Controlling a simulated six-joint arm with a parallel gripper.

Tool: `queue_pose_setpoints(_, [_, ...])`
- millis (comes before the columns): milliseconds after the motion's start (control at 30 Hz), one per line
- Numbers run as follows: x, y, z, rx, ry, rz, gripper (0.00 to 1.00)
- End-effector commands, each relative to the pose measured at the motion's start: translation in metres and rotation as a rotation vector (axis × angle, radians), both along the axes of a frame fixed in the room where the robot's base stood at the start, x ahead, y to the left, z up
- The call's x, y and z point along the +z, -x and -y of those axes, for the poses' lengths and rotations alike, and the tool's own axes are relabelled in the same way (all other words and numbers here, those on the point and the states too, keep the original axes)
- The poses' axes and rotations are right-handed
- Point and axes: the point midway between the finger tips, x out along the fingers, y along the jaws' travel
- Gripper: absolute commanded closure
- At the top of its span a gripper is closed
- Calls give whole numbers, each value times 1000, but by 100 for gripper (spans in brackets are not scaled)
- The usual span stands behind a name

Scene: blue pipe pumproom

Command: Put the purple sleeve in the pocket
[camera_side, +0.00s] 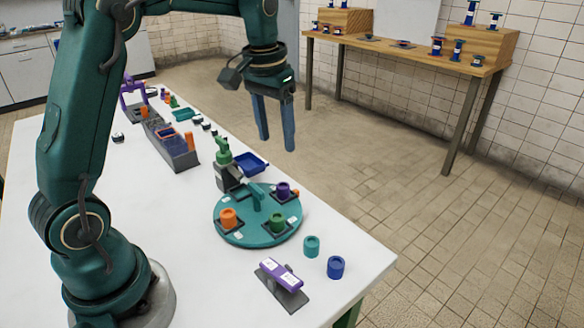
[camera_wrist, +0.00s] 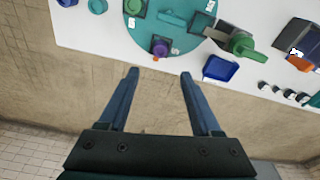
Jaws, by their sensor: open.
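The purple sleeve (camera_side: 283,190) stands upright on the far side of a teal round turntable (camera_side: 246,238), in one of its dark square seats. In the wrist view the purple sleeve (camera_wrist: 160,46) is near the disc's edge, just beyond the fingertips. My gripper (camera_side: 277,144) is open and empty, high above the floor beyond the table edge. In the wrist view my gripper (camera_wrist: 158,73) has its fingers wide apart, with nothing between them. I cannot tell for certain which place is the pocket; the dark seats on the disc look like pockets.
An orange sleeve (camera_side: 228,217) and a green sleeve (camera_side: 277,221) sit on the turntable. A green-topped device (camera_side: 226,165) reaches over the disc. A blue tray (camera_side: 250,164) is behind. Loose teal (camera_side: 312,246) and blue (camera_side: 336,267) sleeves and a purple-topped block (camera_side: 281,275) stand in front.

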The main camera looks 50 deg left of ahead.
Motion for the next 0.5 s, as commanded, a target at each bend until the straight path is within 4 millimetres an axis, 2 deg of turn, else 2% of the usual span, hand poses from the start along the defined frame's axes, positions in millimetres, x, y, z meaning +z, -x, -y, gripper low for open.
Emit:
queue_pose_setpoints(167, [18,19,16,-26,-12,46,35])
queue_pose_setpoints(333, [34,60,43,-71,-27,131,35])
queue_pose_setpoints(500, [34,105,65,-118,-37,224,35])
